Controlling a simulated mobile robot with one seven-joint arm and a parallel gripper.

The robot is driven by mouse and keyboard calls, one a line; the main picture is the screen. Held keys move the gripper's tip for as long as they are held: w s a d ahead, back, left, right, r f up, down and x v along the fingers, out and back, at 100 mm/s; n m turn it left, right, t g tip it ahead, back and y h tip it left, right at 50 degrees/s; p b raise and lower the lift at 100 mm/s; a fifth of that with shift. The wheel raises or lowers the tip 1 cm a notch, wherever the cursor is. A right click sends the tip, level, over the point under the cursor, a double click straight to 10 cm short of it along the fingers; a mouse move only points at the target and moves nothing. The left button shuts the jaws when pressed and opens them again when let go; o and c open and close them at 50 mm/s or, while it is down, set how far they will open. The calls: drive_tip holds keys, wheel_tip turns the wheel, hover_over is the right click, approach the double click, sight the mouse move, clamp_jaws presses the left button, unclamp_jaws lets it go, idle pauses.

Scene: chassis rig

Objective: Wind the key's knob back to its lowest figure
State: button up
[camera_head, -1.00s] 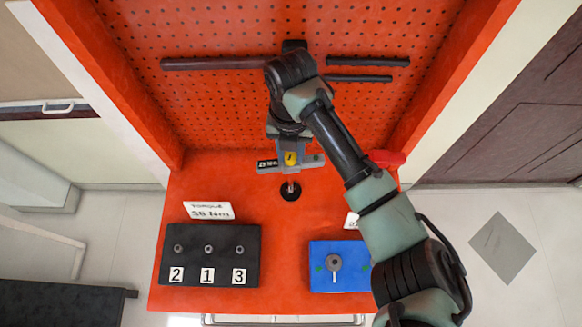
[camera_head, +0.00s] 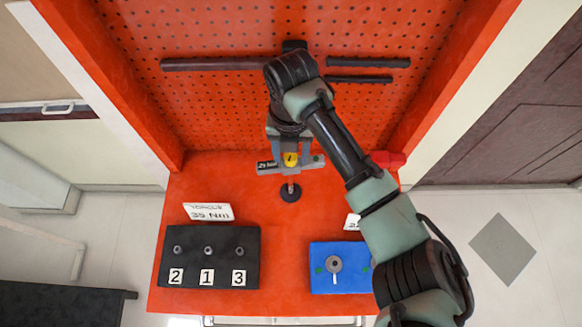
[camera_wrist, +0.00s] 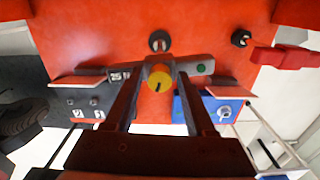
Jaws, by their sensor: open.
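The key is a grey bar (camera_head: 312,163) with a yellow knob (camera_head: 291,159) at its middle, above a dark round base on the red bench. In the wrist view its knob (camera_wrist: 159,78) faces me with a dark mark pointing down-left. The key's figure window (camera_wrist: 119,76) seems to read 25; a green dot is at the bar's other end. My gripper (camera_head: 291,153) is open, its fingers on either side of the knob; whether they touch it is unclear. A white card (camera_head: 208,212) reads 35 Nm.
A black block (camera_head: 210,270) with several round sockets, labelled 2, 1, 3, stands front left. A blue box (camera_head: 322,285) stands front right, partly behind my arm. A red object (camera_head: 389,160) is at the right edge.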

drive_tip(key=shift+r+m+p, duration=0.1)
drive_tip(key=shift+m+p, duration=0.5)
drive_tip(key=shift+m, duration=0.2)
drive_tip(key=m+p, duration=0.2)
drive_tip(key=m, duration=0.2)
drive_tip(key=m+p, duration=0.2)
drive_tip(key=m, duration=0.1)
drive_tip(key=shift+m, duration=0.4)
drive_tip(key=shift+m+p, duration=0.35)
drive_tip(key=shift+m, duration=0.55)
drive_tip(key=shift+c, duration=0.2)
drive_tip(key=c, duration=0.8)
